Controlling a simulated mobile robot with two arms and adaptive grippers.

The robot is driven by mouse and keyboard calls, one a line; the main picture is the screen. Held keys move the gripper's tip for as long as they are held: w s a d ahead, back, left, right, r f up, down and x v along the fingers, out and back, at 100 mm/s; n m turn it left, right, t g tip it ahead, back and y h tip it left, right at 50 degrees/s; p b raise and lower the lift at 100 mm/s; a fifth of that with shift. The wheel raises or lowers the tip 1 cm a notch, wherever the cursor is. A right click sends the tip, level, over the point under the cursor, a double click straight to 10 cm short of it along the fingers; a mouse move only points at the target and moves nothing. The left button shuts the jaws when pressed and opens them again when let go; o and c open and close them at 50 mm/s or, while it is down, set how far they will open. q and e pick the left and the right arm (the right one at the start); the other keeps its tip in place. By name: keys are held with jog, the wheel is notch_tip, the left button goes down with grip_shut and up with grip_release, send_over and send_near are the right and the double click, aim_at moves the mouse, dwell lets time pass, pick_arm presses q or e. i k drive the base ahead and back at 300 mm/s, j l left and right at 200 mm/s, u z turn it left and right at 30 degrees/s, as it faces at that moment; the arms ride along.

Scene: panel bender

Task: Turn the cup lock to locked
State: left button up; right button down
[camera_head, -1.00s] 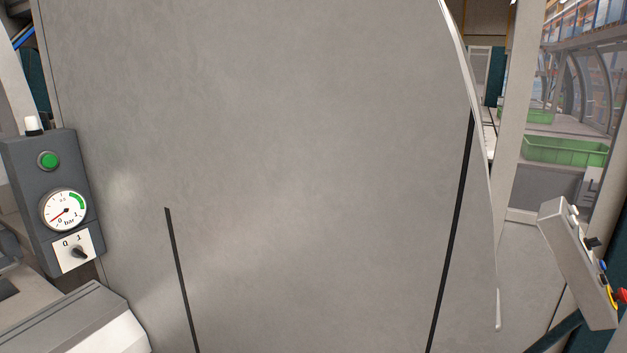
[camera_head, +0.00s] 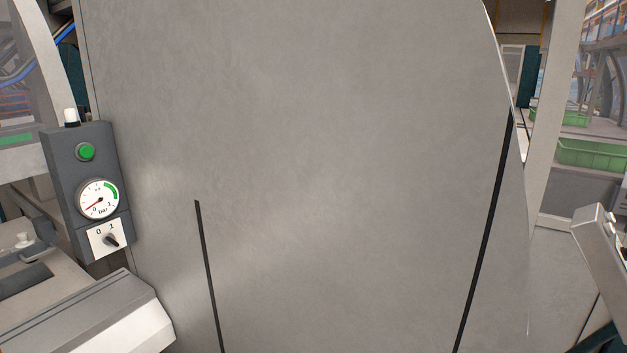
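At the left of the head view a dark grey control box (camera_head: 85,180) carries a green button (camera_head: 86,152), a pressure gauge (camera_head: 98,200) and a rotary switch (camera_head: 110,240). The switch sits on a white plate marked 0 and 1, and its black knob appears turned obliquely. The gauge needle points to the low left part of the dial. I cannot tell from this view whether this switch is the cup lock. Neither of my grippers shows in the head view.
A large grey sheet panel (camera_head: 330,150) with two dark slits fills the middle. A light grey housing (camera_head: 95,325) stands at the lower left. A tilted control panel (camera_head: 602,255) is at the right edge, with green bins (camera_head: 592,154) behind it.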

aim_at(108, 238)
jog(key=u, duration=2)
